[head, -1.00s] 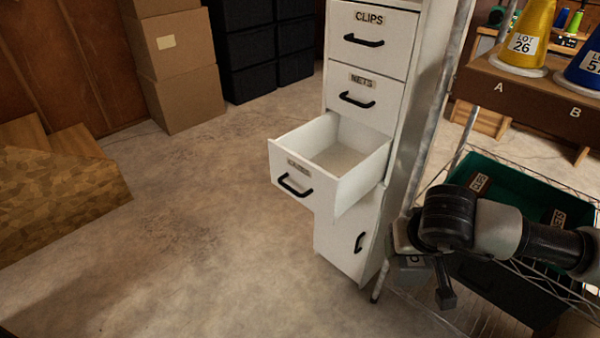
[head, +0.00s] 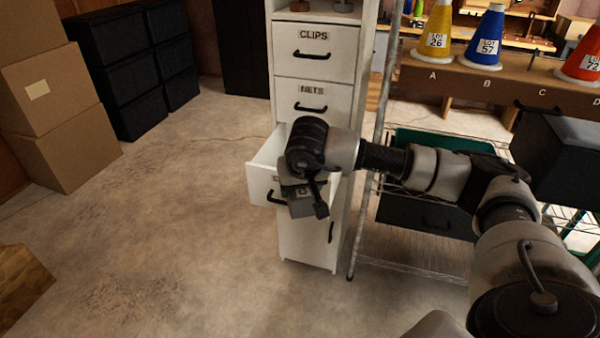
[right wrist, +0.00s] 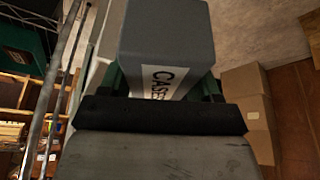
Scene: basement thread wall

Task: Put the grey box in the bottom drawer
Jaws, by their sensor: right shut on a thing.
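The grey box (head: 300,208) is held in my right gripper (head: 308,192), which is shut on it. In the right wrist view the grey box (right wrist: 170,35) fills the top middle, with a white label reading roughly "CASES". The bottom drawer (head: 258,186) of the white cabinet is pulled open, below the drawers marked CLIPS and NETS. In the head view my gripper and the box overlap the drawer's front and right part, hiding most of its inside; I cannot tell whether the box is over the drawer or in front of it. My left gripper is not in view.
A cabinet door (head: 305,240) lies below the drawer. A wire shelf (head: 410,262) with a green bin (head: 440,143) stands right of the cabinet. Cones (head: 484,40) stand on a brown ledge. Cardboard boxes (head: 65,130) stand at left. The floor left of the cabinet is clear.

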